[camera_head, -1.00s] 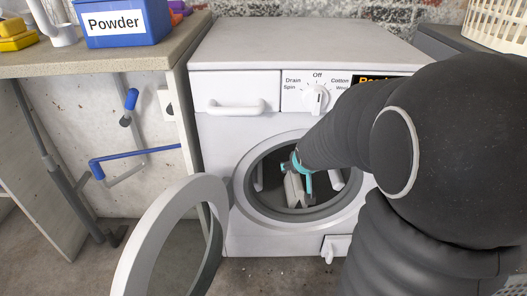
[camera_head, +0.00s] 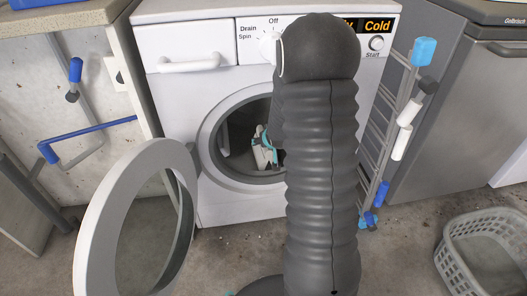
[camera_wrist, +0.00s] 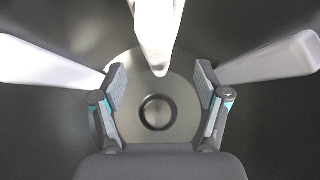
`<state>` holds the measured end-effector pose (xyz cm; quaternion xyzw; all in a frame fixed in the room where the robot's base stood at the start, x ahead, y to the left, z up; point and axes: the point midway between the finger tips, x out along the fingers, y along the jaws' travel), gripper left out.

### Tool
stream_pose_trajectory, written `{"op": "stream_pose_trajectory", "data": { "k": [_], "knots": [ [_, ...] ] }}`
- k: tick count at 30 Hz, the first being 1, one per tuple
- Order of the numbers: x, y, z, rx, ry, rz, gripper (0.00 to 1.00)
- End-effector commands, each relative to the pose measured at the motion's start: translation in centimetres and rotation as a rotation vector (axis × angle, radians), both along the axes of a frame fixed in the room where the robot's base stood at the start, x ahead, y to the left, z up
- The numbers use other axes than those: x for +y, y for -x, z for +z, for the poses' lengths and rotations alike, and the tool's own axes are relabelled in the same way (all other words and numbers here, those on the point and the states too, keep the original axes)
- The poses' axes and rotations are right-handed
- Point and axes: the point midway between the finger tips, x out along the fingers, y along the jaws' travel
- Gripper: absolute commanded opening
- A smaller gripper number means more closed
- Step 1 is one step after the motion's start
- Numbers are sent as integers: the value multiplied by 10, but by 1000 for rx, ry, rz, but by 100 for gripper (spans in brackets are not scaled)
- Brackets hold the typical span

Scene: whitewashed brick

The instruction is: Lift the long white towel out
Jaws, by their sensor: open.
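The washing machine (camera_head: 218,90) stands with its round door (camera_head: 88,235) swung open to the left. My gripper (camera_head: 265,152) is inside the drum opening, partly hidden by my arm. In the wrist view my gripper (camera_wrist: 160,75) is open, with nothing between its fingers. Ahead of it is the grey drum back with a round hub (camera_wrist: 158,112). White bars reach in from the left (camera_wrist: 50,65) and right (camera_wrist: 270,62). A white tapering piece (camera_wrist: 156,28) comes down at top centre; I cannot tell whether it is towel or drum rib. I cannot make out the long white towel for certain.
A folded drying rack (camera_head: 385,130) stands right of the machine, beside a grey appliance (camera_head: 450,110). A light laundry basket (camera_head: 485,255) is on the floor at right. Blue-handled pipes (camera_head: 95,130) are at left. Floor in front of the machine is partly clear.

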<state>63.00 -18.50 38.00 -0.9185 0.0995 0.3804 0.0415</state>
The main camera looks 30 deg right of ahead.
Motion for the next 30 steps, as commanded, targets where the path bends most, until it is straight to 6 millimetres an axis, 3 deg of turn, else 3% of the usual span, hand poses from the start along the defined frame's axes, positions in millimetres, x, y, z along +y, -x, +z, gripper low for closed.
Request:
{"op": "stream_pose_trajectory", "data": {
  "k": [18, 27, 30],
  "knots": [
    [-10, -40, -46, 1, 0, 1, 75],
    [-11, -43, -48, 0, 1, 1, 75],
    [-11, -43, -48, 0, 1, 1, 52]
  ]
}}
